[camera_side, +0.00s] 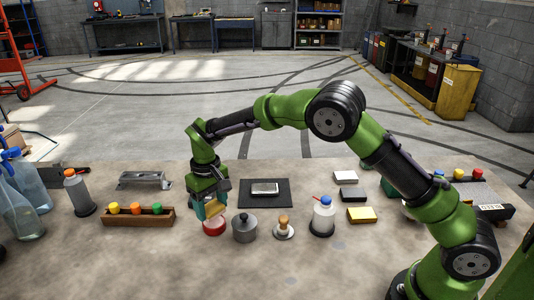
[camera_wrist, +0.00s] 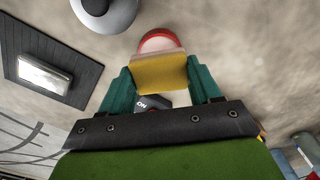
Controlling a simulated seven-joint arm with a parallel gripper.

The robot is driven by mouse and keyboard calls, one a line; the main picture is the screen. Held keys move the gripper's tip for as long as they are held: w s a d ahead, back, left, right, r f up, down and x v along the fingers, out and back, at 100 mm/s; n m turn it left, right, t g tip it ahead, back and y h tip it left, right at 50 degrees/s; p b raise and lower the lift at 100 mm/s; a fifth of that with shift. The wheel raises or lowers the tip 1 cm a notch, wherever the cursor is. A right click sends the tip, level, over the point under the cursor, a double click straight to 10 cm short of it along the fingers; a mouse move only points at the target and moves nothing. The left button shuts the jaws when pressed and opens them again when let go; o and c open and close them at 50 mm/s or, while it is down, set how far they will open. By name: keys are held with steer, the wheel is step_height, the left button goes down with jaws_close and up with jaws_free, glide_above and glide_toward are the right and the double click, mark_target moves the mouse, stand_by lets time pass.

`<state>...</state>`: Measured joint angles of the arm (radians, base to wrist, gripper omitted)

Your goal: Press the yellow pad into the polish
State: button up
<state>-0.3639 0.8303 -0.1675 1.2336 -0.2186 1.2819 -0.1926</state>
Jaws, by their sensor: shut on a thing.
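My gripper (camera_side: 211,206) is shut on the yellow pad (camera_side: 214,208), which spans between its two teal fingers in the wrist view (camera_wrist: 160,75). A round red tin (camera_side: 214,227), likely the polish, stands on the table right below the pad. In the wrist view the tin's red rim (camera_wrist: 160,36) shows just beyond the pad, and the pad hides its near part. The pad is over or at the tin's top; I cannot tell whether it touches the polish. The polish surface is mostly hidden.
A grey lidded pot (camera_side: 245,228) stands close to the tin's right, then a wooden-handled brush (camera_side: 283,229) and a bottle (camera_side: 322,218). A wooden rack (camera_side: 138,217) with coloured caps is at left. A metal piece lies on a dark mat (camera_side: 281,202) behind. A yellow block (camera_side: 361,215) lies farther right.

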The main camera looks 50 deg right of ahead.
mark_target(212, 207)
steer(key=shift+r, duration=2.05)
